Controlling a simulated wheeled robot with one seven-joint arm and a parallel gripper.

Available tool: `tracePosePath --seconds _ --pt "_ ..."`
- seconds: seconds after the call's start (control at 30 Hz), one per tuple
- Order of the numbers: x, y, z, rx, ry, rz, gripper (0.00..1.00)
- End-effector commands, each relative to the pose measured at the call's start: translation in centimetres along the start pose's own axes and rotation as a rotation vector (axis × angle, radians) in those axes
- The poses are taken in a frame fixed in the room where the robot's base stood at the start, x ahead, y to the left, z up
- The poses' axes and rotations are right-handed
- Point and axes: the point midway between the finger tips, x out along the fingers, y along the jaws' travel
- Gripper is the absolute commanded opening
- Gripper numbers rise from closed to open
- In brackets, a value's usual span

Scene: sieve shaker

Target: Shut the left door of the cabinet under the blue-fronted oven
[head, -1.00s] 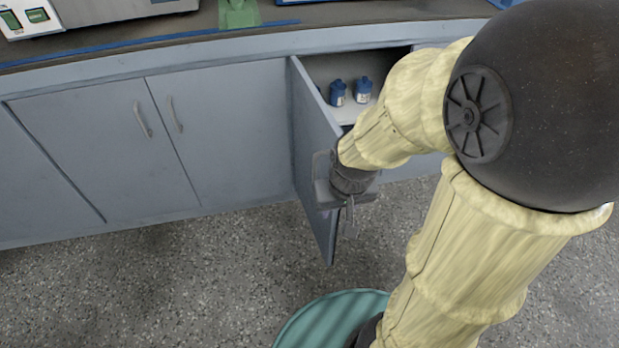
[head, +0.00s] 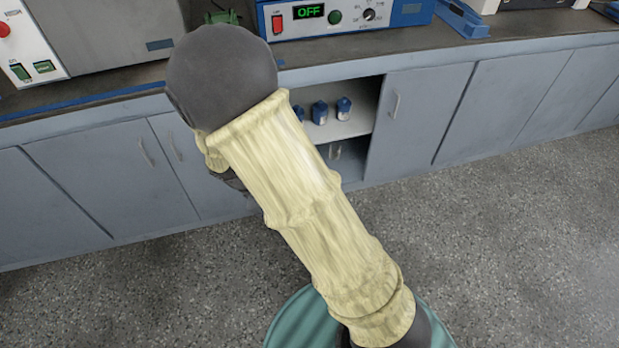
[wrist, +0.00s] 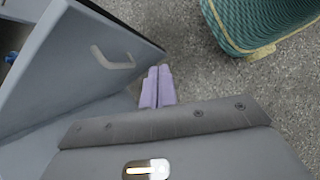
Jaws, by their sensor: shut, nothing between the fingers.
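The blue-fronted oven (head: 352,14) stands on the counter in the head view, its display reading OFF. Below it the cabinet (head: 362,150) is open on its left side, with small blue bottles (head: 319,112) on a shelf. Its left door is hidden behind my arm in the head view. In the wrist view the grey left door (wrist: 72,72) stands open, its pale handle (wrist: 112,60) facing my side. My gripper (wrist: 157,75) is shut and empty, right of the door on its handle side. Whether it touches the door I cannot tell.
The cabinet's right door (head: 418,110) is shut. Shut grey doors (head: 110,180) line the counter to the left, and more continue to the right. The speckled floor (head: 510,240) in front is clear. My teal base shows below.

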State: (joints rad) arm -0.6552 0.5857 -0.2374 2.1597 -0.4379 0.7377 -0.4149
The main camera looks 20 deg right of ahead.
Motion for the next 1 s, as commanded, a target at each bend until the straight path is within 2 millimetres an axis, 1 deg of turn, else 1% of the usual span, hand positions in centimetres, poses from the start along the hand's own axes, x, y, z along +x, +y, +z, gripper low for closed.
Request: tracePosePath --seconds 0.03,0.1,0.2,0.3,0.47,0.77,0.87,1.0 --pt "-1.9 0.3 -0.1 -0.087 -0.052 0.033 0.00" --pt "-3.1 0.6 -0.7 -0.199 -0.124 0.078 0.00" --pt "-4.4 1.0 -1.5 -0.321 -0.208 0.131 0.00" --pt "-4.9 1.2 -2.0 -0.386 -0.258 0.161 0.00" --pt "-4.8 1.2 -2.4 -0.405 -0.270 0.171 0.00" --pt "-4.3 1.3 -2.2 -0.400 -0.269 0.168 0.00" --pt "-3.4 1.5 -2.0 -0.398 -0.270 0.166 0.00" --pt "-1.4 1.9 -1.6 -0.398 -0.271 0.164 0.00"
